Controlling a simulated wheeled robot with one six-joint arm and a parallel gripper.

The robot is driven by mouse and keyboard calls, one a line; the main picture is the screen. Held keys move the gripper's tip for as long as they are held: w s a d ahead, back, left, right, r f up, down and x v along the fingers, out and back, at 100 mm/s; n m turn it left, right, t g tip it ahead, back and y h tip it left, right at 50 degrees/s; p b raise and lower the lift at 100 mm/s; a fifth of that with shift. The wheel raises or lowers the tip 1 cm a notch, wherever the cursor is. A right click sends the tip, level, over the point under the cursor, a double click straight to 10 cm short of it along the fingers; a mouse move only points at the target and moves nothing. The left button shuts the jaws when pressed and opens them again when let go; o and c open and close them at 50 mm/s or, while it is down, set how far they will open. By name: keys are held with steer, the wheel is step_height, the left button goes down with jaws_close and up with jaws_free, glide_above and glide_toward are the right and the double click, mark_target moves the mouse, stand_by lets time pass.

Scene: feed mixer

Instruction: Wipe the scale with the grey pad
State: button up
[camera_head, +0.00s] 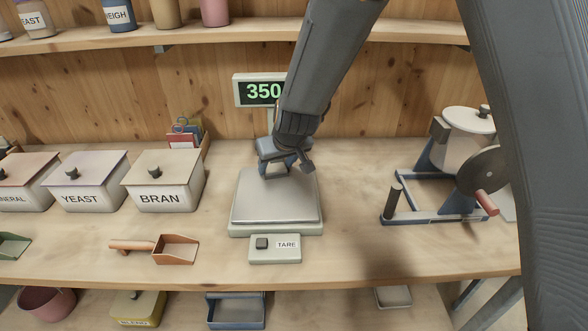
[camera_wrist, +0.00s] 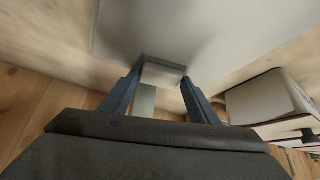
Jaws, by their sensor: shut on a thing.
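The scale (camera_head: 276,205) stands in the middle of the bench, with a flat metal plate on a pale green base. Its display (camera_head: 257,91) behind reads 350, partly hidden by my arm. My gripper (camera_head: 283,170) is over the back part of the plate. In the wrist view my gripper (camera_wrist: 160,78) is shut on the grey pad (camera_wrist: 162,68), a small block between the two blue fingers. The pad is at the scale plate (camera_wrist: 190,30); I cannot tell whether it touches. In the head view the pad is mostly hidden by the gripper.
A TARE box (camera_head: 275,248) sits at the scale's front. A scoop (camera_head: 172,249) and the BRAN box (camera_head: 164,181) are to the left. A hand-cranked mill (camera_head: 462,165) stands to the right. A shelf (camera_head: 240,37) runs above. Bench between scale and mill is clear.

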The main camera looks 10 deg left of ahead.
steer(key=shift+w+r+p, duration=0.25)
steer(key=shift+w+p, duration=0.05)
steer(key=shift+p, duration=0.05)
steer(key=shift+s+r+p, duration=0.25)
steer(key=shift+r+p, duration=0.55)
steer(key=shift+r, duration=0.45)
steer(key=shift+w+r+p, duration=0.1)
steer(key=shift+r+p, duration=0.2)
steer(key=shift+p, duration=0.05)
step_height(320, 180, up, 4)
steer(key=p, duration=0.4)
steer(key=shift+r, duration=0.15)
